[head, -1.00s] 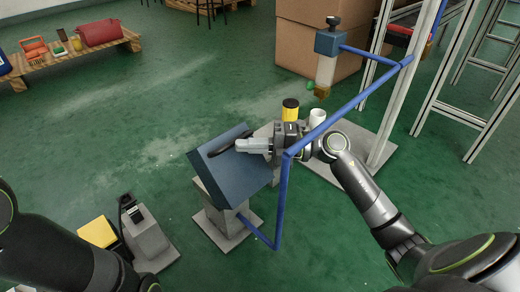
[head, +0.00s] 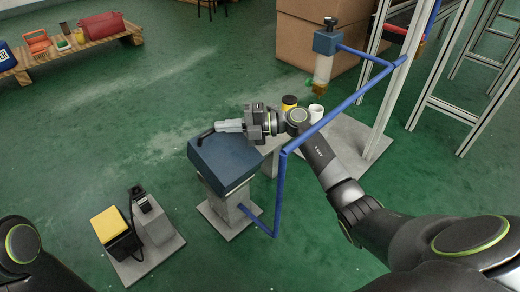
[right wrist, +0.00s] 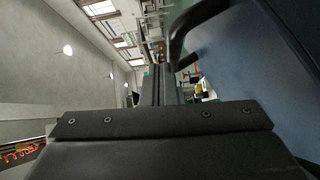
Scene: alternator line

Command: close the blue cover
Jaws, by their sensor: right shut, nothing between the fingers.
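The blue cover (head: 225,160) tops a box on a grey pedestal (head: 228,208) in the head view. Its upper face lies nearly flat, and a pale line runs below its front edge. I cannot tell whether it is fully seated. A black bar handle (head: 204,135) stands at its far left edge. My right gripper (head: 218,126) is shut and empty, just above the cover's far edge with its tips near the handle. I cannot tell whether they touch. The right wrist view shows the handle (right wrist: 185,32) and the blue cover (right wrist: 245,55) beside the fingers.
A blue rail (head: 340,108) runs right of the cover and under my right arm. A yellow-topped box (head: 108,224) and a black device on a grey block (head: 143,198) stand front left.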

